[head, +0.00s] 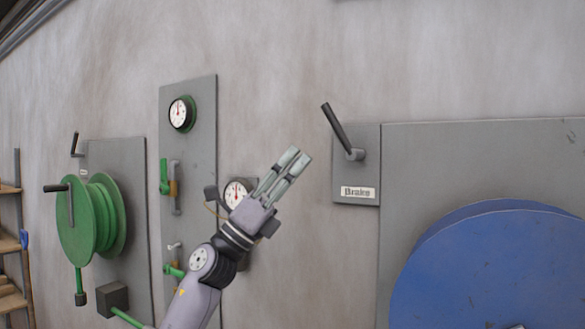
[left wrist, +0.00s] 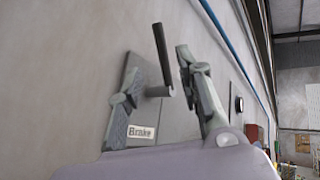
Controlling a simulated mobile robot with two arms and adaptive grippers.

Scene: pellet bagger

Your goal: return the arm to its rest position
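My left gripper (head: 298,156) is raised in front of the wall in the middle of the head view, fingers pointing up and to the right. Its two fingers are apart with nothing between them, and they also show apart in the left wrist view (left wrist: 158,72). The dark brake lever (head: 337,128) tilts up to the left on its grey plate, right of the gripper and apart from it in the head view. In the left wrist view the lever (left wrist: 162,55) shows beyond the fingers, above the "Brake" label (left wrist: 141,132). My right gripper is out of view.
A large blue wheel (head: 495,270) stands at the lower right. A green reel (head: 92,220) with a crank is at the left. A narrow panel with a gauge (head: 182,114) and green valves stands behind my left arm. A wooden shelf (head: 10,243) is at the far left.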

